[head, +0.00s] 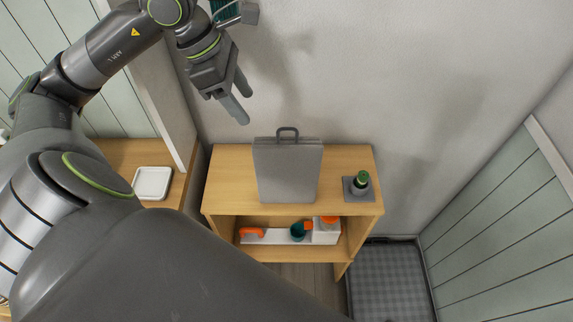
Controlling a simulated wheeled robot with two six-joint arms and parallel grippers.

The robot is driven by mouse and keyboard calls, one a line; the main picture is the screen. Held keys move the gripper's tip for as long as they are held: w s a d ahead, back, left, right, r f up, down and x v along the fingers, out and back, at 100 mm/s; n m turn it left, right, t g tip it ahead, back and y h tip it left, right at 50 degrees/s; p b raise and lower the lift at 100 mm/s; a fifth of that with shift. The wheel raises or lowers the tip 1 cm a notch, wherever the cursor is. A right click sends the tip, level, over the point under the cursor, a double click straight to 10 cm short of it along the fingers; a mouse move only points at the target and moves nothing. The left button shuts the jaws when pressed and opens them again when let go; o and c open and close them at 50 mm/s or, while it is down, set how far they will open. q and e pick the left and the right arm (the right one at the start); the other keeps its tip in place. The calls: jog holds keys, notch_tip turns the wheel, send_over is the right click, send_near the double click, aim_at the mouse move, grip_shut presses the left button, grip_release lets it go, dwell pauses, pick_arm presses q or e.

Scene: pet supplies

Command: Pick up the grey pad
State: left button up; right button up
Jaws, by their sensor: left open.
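A small square grey pad (349,196) lies on the right end of the wooden shelf unit's top. A dark green-capped item (361,181) stands on it and hides part of its surface. My left gripper (241,99) is open and empty, up and to the left of the pad and apart from it. Its fingers point down and to the right. My right gripper is not in view.
A flat grey case with a handle (287,170) stands on the wooden shelf unit (232,180), left of the pad. Orange, green and white items (299,231) sit below. A white tray (152,183) is at left; a grey checked mat (388,285) lies at lower right.

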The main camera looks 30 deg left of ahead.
aim_at(268, 139)
pick_arm(q)
jog(key=b+x, duration=0.1)
jog(key=x, duration=0.2)
jog(key=shift+d, duration=0.15)
jog(key=shift+b+x, duration=0.5)
jog(key=shift+x, duration=0.3)
jog(key=b+x, duration=0.3)
jog(key=x, duration=0.2)
jog(key=shift+w+f, duration=0.1)
jog(key=shift+f, duration=0.25)
jog(key=shift+w+d+f+b, duration=0.1)
jog(key=shift+w+f+b, duration=0.05)
jog(key=shift+f+b, duration=0.2)
jog(key=shift+f, duration=0.35)
jog(key=b+x, duration=0.2)
jog(key=x, duration=0.1)
jog(key=shift+s+d+f, duration=0.1)
jog(key=shift+s+f, duration=0.3)
jog(key=shift+s, duration=0.05)
jog(key=shift+w+d+f, duration=0.15)
jog(key=shift+w+f, duration=0.05)
jog(key=shift+f, duration=0.1)
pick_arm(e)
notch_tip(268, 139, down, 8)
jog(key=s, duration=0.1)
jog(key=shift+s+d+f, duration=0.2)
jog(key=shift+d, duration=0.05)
